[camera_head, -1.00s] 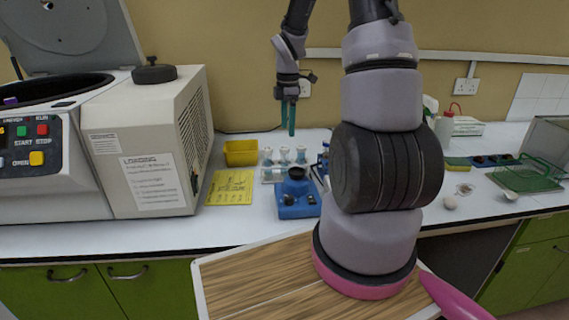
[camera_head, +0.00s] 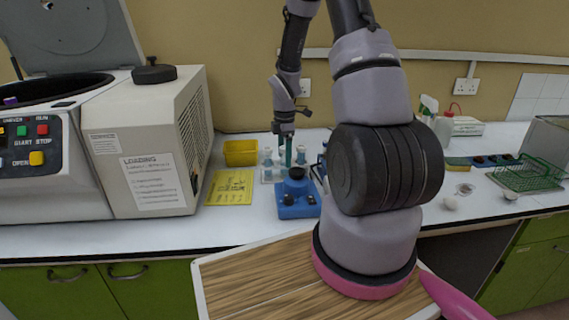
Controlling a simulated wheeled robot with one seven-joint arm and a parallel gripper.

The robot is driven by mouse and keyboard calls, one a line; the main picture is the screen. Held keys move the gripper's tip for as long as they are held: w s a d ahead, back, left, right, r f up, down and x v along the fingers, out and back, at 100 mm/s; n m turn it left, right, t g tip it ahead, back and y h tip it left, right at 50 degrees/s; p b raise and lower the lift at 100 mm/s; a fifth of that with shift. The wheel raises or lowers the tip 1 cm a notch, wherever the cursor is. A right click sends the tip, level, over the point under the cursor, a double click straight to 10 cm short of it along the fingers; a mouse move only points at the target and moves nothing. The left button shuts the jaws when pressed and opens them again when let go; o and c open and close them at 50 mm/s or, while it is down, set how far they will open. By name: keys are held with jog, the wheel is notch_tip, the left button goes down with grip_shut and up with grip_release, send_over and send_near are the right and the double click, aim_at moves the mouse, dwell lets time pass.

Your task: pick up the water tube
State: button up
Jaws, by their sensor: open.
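My gripper (camera_head: 285,153) points straight down over the bench, with its teal fingers among small clear tubes in a rack, just behind the blue mixer. The fingers look open, and I cannot make out anything between them. One tube (camera_head: 267,157) stands left of the fingers and another (camera_head: 301,155) stands right of them. A tube in the middle is largely hidden by the fingers. The tubes are too small for me to tell which one holds water.
A blue mixer (camera_head: 297,198) with a black top stands right in front of the rack. A yellow bin (camera_head: 240,152) and a yellow sheet (camera_head: 230,187) lie to the left, beside the large centrifuge (camera_head: 150,150). A green wire rack (camera_head: 530,174) is far right.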

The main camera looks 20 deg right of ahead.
grip_shut()
notch_tip(320, 180, up, 10)
jog(key=shift+r, duration=0.1)
dwell(0.5)
